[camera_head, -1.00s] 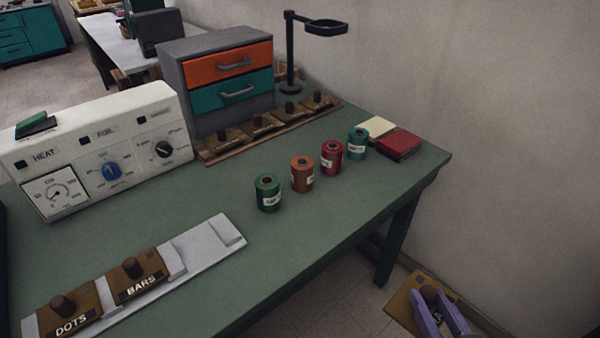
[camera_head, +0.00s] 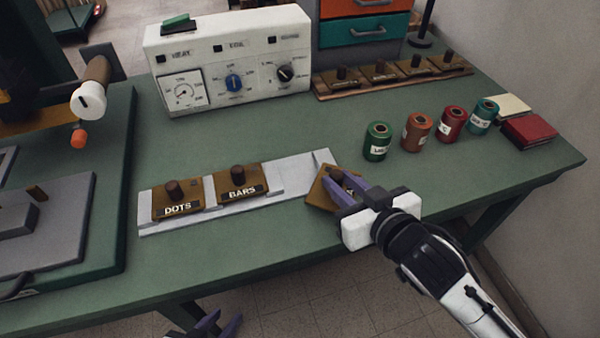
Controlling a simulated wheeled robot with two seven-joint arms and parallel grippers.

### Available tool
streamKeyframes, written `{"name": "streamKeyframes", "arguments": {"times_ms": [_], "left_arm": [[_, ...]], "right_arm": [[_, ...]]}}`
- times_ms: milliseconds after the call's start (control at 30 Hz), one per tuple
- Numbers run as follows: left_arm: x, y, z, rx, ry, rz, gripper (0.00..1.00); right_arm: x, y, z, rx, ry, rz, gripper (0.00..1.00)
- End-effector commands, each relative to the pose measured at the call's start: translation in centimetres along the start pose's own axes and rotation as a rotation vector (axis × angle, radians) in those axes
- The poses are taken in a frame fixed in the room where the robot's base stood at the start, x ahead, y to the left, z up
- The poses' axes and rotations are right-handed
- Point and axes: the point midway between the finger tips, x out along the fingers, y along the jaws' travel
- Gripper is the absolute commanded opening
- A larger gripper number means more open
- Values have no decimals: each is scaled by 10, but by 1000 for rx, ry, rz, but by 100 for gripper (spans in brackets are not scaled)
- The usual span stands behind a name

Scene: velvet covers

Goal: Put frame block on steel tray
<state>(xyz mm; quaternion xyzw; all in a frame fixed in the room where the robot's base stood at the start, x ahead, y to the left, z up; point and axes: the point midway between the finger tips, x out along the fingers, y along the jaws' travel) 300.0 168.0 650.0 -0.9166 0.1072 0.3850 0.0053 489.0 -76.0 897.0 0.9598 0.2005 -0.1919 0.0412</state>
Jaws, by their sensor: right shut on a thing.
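The steel tray (camera_head: 290,176) lies on the green table, with the block marked DOTS (camera_head: 178,200) at its left and the block marked BARS (camera_head: 241,184) beside it. The right part of the tray is bare. My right gripper (camera_head: 350,187) is shut on the frame block (camera_head: 322,197), a brown plate, at the tray's right end. The block is turned askew, its knob and label mostly hidden by the fingers. I cannot tell whether it touches the tray. My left gripper (camera_head: 219,326) is low at the bottom edge, in front of the table, its fingers apart and empty.
Several thread spools stand right of the tray, the green one (camera_head: 377,142) nearest. A white control box (camera_head: 230,62) stands behind. A wooden rack (camera_head: 390,77) holds more blocks. A machine with a grey plate (camera_head: 60,215) is at left.

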Motion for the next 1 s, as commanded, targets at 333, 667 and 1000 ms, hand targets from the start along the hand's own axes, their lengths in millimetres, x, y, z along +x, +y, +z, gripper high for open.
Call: {"name": "streamKeyframes", "arguments": {"times_ms": [333, 667, 1000], "left_arm": [[2, 0, 5, -1, -4, 0, 31], [2, 0, 10, -2, -10, 0, 31], [4, 0, 12, -3, -11, 0, 31]], "right_arm": [[62, -24, -87, -100, 11, -227, 0], [81, -28, -80, -111, 1, -275, 0], [96, -28, -44, -111, 6, -274, 0]]}}
